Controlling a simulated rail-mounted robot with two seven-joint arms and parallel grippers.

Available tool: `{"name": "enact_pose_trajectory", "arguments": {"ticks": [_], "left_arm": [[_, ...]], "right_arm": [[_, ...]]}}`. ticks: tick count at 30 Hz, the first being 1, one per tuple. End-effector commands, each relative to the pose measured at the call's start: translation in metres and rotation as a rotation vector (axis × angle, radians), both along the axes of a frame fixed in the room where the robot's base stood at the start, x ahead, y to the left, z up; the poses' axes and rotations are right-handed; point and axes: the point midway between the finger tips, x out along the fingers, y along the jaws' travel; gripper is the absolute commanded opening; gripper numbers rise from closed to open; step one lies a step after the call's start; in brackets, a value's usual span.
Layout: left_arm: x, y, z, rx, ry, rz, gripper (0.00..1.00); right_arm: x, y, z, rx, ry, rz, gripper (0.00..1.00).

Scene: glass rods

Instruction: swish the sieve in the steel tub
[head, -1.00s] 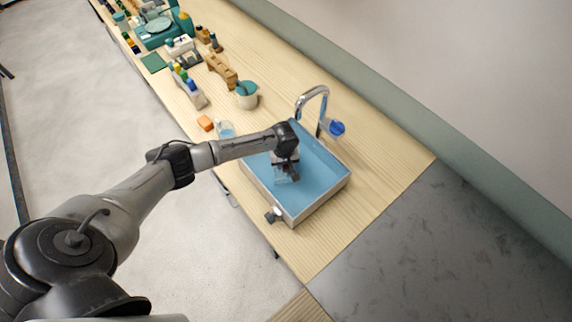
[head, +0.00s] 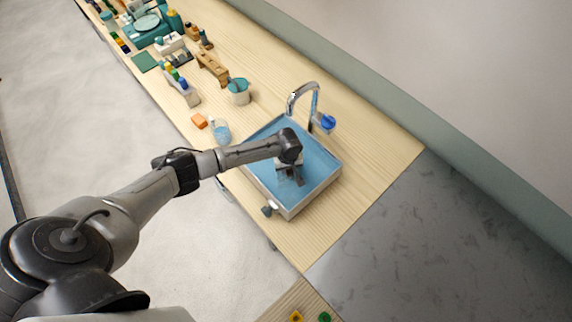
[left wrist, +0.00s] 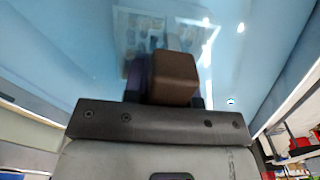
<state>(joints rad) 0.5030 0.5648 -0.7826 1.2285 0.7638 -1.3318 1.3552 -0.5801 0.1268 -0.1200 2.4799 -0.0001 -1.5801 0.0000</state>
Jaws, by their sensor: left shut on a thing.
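The steel tub (head: 316,195) is a shallow rectangular basin of blue water set in the wooden bench. My left gripper (head: 297,180) points down into it, over the water near the middle. In the left wrist view, my left gripper (left wrist: 165,97) is shut around a brown block-like piece (left wrist: 175,76), which looks like the sieve's handle. Beyond it, a pale, gridded rectangular shape shows in the water, faint and blurred. I cannot tell whether it is the sieve's mesh. In the head view the sieve is mostly hidden by my gripper. My right gripper is out of view.
A chrome faucet (head: 291,98) rises behind the tub, with a blue piece (head: 327,122) beside it. The bench right of the tub is clear.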

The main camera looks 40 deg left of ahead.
Motion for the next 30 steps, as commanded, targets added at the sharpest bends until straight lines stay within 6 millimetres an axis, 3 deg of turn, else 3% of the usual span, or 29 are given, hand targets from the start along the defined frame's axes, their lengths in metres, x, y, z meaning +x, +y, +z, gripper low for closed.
{"name": "enact_pose_trajectory", "arguments": {"ticks": [20,30], "left_arm": [[0.0,0.0,0.06,-0.001,-0.001,0.0,0.0],[0.001,0.0,0.088,-0.001,-0.003,-0.002,0.0]], "right_arm": [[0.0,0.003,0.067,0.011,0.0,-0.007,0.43],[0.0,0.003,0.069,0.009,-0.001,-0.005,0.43]]}}
